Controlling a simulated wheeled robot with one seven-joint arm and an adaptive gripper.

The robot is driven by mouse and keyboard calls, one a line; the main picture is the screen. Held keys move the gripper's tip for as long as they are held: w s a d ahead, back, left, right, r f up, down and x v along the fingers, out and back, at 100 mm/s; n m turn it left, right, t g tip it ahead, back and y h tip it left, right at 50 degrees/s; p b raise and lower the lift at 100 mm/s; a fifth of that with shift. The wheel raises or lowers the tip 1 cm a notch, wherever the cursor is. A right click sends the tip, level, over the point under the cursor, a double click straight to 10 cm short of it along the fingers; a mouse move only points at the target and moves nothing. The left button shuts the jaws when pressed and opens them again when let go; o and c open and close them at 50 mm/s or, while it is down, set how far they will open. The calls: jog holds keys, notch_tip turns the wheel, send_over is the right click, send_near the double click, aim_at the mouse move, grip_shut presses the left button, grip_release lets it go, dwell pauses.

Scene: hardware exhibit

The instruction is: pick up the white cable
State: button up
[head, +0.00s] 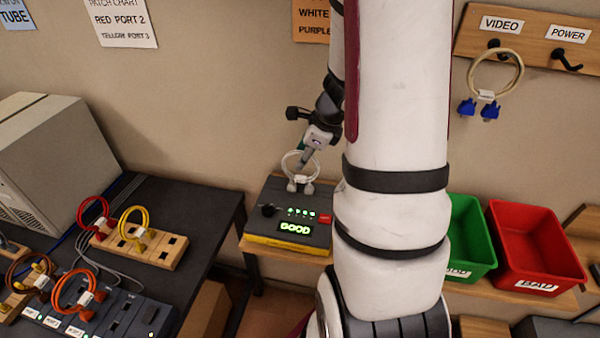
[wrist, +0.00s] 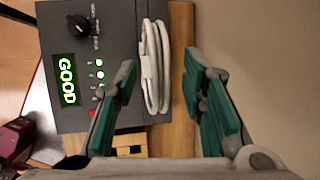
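The white cable (head: 299,167) is a coiled loop on the back edge of the dark grey tester box (head: 262,226), with its pale plugs at the box's top. In the wrist view the white cable (wrist: 154,70) lies between the two green-padded fingers of my gripper (wrist: 160,63). The fingers are spread, with gaps on both sides of the cable. In the head view my gripper (head: 308,156) points down at the cable. Whether the fingers are level with it or above it, I cannot tell. The tester's display reads GOOD.
A green bin (head: 466,238) and a red bin (head: 537,247) labelled BAD stand at the right. A pale cable with blue plugs (head: 487,96) hangs under the VIDEO label. A dark desk at the left holds red, yellow and orange cables. The wall is close behind the tester.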

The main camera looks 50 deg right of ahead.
grip_shut()
jog(key=shift+r, duration=0.2)
